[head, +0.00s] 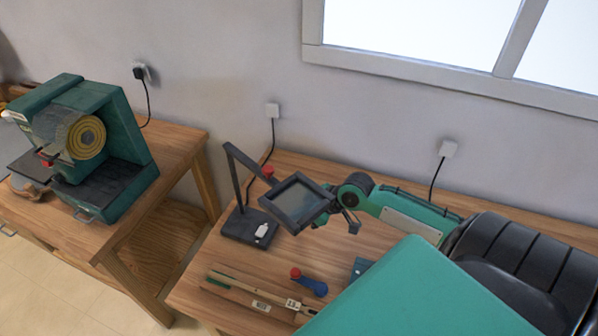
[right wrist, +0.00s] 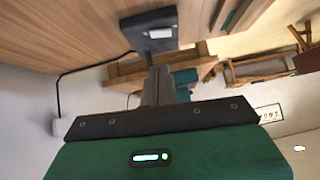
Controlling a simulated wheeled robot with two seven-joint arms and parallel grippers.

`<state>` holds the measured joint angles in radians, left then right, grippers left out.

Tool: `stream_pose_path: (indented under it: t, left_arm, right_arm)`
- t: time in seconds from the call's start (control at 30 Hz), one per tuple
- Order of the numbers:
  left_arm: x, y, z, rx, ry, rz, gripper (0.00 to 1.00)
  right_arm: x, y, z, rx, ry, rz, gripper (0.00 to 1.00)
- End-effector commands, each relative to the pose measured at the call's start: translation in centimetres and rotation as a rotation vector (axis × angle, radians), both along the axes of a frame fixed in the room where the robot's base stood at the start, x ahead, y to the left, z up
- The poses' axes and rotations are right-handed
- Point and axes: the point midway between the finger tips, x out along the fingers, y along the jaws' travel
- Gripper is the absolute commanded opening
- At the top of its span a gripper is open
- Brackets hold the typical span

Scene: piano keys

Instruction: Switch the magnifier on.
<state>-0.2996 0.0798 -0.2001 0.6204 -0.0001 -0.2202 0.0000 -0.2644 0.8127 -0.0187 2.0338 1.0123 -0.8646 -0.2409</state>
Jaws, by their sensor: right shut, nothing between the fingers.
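The magnifier stands on the wooden bench: a dark base (head: 243,226), a thin bent post, and a square dark-framed lens (head: 297,202). A small white switch (head: 262,231) sits on the base. The right wrist view shows the base (right wrist: 150,28) and the white switch (right wrist: 160,33) at the top. Whether the lens is lit cannot be told. My right gripper (head: 352,226) is shut and empty, just right of the lens frame in the head view and apart from the base. In the right wrist view its fingers (right wrist: 158,85) point toward the base. My left gripper is out of view.
A blue tool with a red end (head: 309,283) and wooden strips (head: 250,290) lie on the bench front. A red knob (head: 268,172) shows behind the lens. A green machine (head: 105,145) stands on another bench (head: 185,160) at left. A cord runs to the wall socket (head: 273,110).

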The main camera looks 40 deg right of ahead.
Motion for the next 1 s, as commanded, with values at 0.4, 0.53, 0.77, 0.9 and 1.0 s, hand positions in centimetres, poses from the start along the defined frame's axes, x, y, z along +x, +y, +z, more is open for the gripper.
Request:
stream_pose_path:
  t: [0.4,0.53,0.77,0.9,1.0]
  left_arm:
    - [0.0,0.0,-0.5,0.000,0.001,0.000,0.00]
    - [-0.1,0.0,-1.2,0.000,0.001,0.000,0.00]
    - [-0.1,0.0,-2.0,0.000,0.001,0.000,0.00]
    - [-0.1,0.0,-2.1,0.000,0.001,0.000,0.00]
    - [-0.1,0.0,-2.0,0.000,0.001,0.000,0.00]
  right_arm:
    - [0.7,0.4,0.3,0.012,0.001,0.007,0.00]
    - [1.5,1.0,0.7,0.037,0.011,0.014,0.00]
    - [2.3,1.4,1.3,0.076,0.043,0.008,0.00]
    - [2.4,1.4,1.5,0.086,0.051,0.003,0.00]
    - [2.4,1.5,1.6,0.088,0.053,0.002,0.00]
